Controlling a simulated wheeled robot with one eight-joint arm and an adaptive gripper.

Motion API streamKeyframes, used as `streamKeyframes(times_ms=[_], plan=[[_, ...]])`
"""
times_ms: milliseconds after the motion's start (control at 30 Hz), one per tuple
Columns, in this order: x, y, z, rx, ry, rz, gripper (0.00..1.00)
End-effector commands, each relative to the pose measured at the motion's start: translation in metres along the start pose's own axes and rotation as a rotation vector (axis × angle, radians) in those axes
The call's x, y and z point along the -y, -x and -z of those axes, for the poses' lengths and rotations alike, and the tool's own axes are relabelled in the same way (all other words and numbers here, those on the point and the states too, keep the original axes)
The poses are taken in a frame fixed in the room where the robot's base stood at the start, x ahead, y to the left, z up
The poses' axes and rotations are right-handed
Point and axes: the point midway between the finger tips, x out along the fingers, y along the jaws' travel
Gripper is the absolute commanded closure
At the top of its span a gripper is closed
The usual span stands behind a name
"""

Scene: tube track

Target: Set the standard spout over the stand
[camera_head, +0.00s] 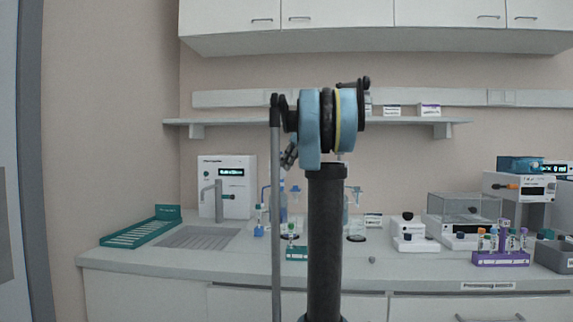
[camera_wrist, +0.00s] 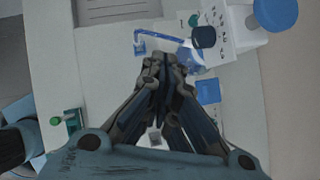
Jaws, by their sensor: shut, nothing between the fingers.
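A blue spout (camera_wrist: 165,32) also shows beyond my fingertips in the wrist view. My gripper (camera_wrist: 160,62) is shut and empty, apart in the picture from the teal stand.
A sink (camera_head: 198,237) and teal rack (camera_head: 143,233) are on the left. White devices (camera_head: 414,240) and a purple tube rack (camera_head: 501,258) are on the right. The shelf (camera_head: 410,121) overhangs the counter's back.

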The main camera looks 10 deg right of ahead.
Motion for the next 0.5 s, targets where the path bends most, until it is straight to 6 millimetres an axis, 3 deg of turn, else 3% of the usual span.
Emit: streamKeyframes(times_ms=[300,500], plan=[[0.000,-0.057,0.001,0.000,0.001,0.000,1.00],[0.000,-0.083,0.001,0.000,0.001,0.001,1.00]])
